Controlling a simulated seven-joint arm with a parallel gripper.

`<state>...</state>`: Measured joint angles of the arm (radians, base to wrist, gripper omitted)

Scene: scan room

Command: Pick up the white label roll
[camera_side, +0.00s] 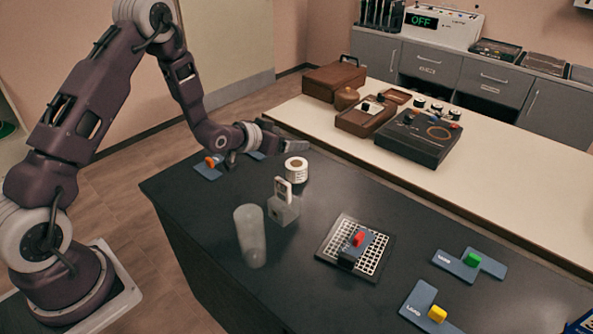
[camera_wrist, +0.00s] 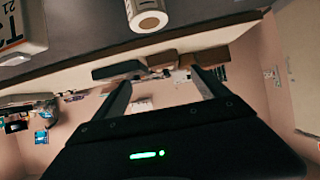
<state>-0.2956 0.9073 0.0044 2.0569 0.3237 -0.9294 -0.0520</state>
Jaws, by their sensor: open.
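The white label roll (camera_side: 296,169) stands upright on the dark table in the side view, near its far-left part. It has a brown core. In the wrist view the roll (camera_wrist: 146,17) shows at the top, beyond the fingertips and apart from them. My gripper (camera_side: 291,139) is just behind and above the roll in the side view, reaching to the right. In the wrist view my gripper (camera_wrist: 158,82) has its two fingers apart with nothing between them.
A grey block with a white tag (camera_side: 283,207) and a clear cylinder (camera_side: 250,236) stand in front of the roll. A black grid tray (camera_side: 374,263) lies to the right. Blue cards with orange (camera_side: 209,167), green (camera_side: 471,260) and yellow (camera_side: 437,314) pieces lie around. A pale bench (camera_side: 500,170) is behind.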

